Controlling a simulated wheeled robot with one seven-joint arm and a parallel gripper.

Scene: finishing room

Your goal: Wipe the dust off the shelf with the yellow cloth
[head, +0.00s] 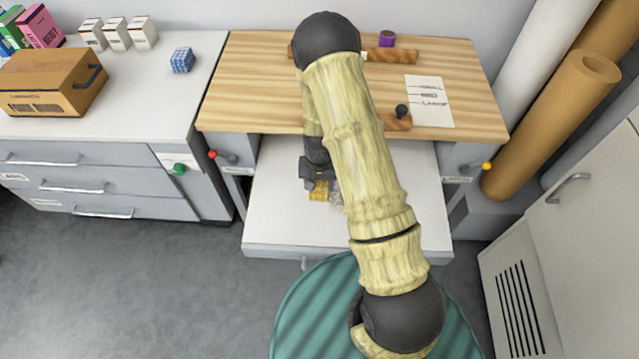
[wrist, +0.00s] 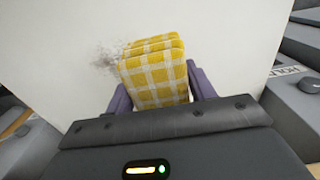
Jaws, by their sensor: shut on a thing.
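My gripper (wrist: 160,88) is shut on the yellow checked cloth (wrist: 153,70), which is folded into a thick pad between its two purple fingers. In the head view the cloth (head: 319,191) shows just below the gripper, over the white pull-out shelf (head: 275,205). The shelf also fills the background of the wrist view (wrist: 235,40). A grey speckled dust patch (wrist: 106,58) lies on the shelf just left of the cloth. In the head view the dust (head: 337,194) is partly hidden by my arm. I cannot tell whether the cloth touches the shelf.
A wooden worktop (head: 260,85) overhangs the back of the shelf, with a paper sheet (head: 429,101) and purple roll (head: 387,40) on it. Grey side panels carry a red knob (head: 212,154) and a yellow knob (head: 487,166). A green round surface (head: 300,315) lies in front.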

